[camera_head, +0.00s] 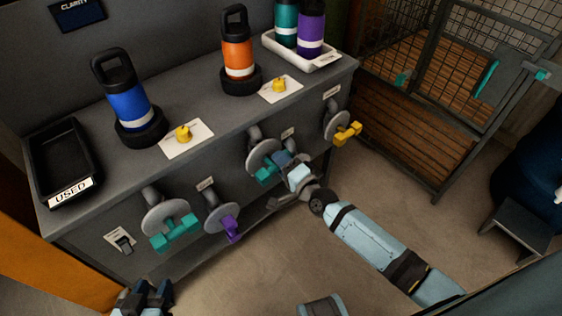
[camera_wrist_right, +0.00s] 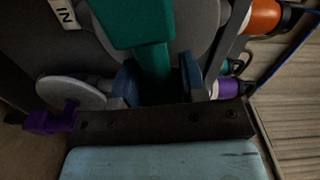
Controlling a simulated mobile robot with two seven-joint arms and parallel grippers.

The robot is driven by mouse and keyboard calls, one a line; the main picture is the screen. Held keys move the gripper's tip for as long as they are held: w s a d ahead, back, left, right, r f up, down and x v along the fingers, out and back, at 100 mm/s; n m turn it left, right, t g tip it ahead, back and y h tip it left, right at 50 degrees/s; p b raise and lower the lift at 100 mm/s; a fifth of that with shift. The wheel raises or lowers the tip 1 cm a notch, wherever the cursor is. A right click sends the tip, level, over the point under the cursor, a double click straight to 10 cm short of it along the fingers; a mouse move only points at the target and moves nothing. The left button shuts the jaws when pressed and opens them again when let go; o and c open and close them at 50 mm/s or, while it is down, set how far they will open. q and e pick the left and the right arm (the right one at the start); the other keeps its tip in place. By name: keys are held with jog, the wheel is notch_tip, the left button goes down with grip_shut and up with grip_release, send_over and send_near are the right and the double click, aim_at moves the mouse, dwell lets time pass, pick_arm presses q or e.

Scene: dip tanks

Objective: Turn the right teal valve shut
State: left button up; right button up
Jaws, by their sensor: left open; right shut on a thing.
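The right teal valve (camera_head: 265,172) sits on the front of the grey bench, with a round grey disc behind its teal handle. My right gripper (camera_head: 282,163) is at this handle and partly hides it. In the right wrist view, the teal handle (camera_wrist_right: 138,22) fills the top, and its stem runs down between the two fingers of my right gripper (camera_wrist_right: 158,82), which is shut on it. The left teal valve (camera_head: 174,232) is on the same front, further left. My left gripper (camera_head: 143,298) is open at the bottom left edge, apart from the valves.
A purple valve (camera_head: 229,228) lies between the teal valves, and a yellow valve (camera_head: 347,133) is to the right. On the bench top stand a blue bottle (camera_head: 121,97), an orange bottle (camera_head: 238,58) and a black tray (camera_head: 62,160). A wire cage (camera_head: 437,95) stands right.

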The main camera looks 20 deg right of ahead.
jog(key=shift+f+m, duration=0.2)
jog(key=shift+m, duration=0.7)
pick_arm(q)
jog(key=shift+r, duration=0.2)
jog(key=shift+f, duration=0.1)
pick_arm(e)
jog(key=o, duration=0.6)
pick_arm(q)
jog(key=shift+f, duration=0.15)
pick_arm(e)
jog(key=shift+o, duration=0.2)
pick_arm(q)
jog(key=shift+a+p, duration=0.1)
jog(key=shift+p, duration=0.45)
pick_arm(e)
jog(key=v, duration=1.3)
jog(key=shift+s+d, duration=0.15)
jog(key=shift+s, duration=0.2)
